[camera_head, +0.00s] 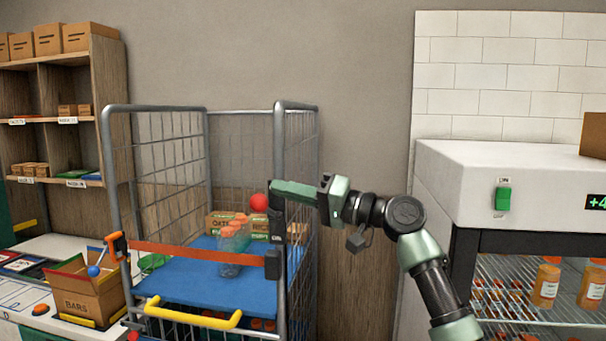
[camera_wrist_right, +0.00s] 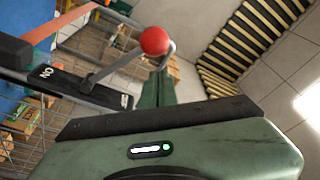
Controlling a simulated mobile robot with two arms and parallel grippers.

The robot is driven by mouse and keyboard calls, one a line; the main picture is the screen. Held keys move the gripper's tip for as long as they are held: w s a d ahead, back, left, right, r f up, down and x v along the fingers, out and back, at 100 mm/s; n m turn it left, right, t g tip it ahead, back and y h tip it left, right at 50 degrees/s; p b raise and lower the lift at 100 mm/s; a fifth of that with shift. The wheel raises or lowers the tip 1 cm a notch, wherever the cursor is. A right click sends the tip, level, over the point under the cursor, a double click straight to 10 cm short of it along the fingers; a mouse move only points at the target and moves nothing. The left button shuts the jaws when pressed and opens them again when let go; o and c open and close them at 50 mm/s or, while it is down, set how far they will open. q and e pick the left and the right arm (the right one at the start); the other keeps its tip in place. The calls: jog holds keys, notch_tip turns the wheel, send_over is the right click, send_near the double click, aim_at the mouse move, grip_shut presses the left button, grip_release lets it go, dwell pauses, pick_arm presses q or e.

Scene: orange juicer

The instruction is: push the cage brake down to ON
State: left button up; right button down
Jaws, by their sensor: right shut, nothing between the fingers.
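The cage brake is a lever with a red ball knob (camera_head: 259,203) on the roll cage's right front post. In the right wrist view, the red knob (camera_wrist_right: 155,41) sits on a grey rod rising from a black plate (camera_wrist_right: 75,84). The plate has an ON label at its left end; the label at its other end is too small to read. The rod leans away from the ON end. My right gripper (camera_head: 278,190) is shut and empty, its tips just above and beside the knob. I cannot tell if they touch it. My left gripper is out of view.
The roll cage (camera_head: 207,110) has mesh sides, a blue shelf (camera_head: 185,285), an orange strap (camera_head: 195,252) and a yellow handle (camera_head: 190,316). A white cabinet (camera_head: 450,185) with bottles below stands right. A BARS box (camera_head: 85,300) sits left.

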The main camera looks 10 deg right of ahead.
jog(key=shift+s+a+f, duration=0.4)
jog(key=shift+s, duration=0.05)
notch_tip(320, 180, down, 12)
jog(key=s+n+g+y+b, duration=0.2)
jog(key=n+b, duration=0.7)
jog(key=b, duration=0.9)
jog(key=shift+a+r, duration=0.15)
jog(key=shift+a, duration=0.2)
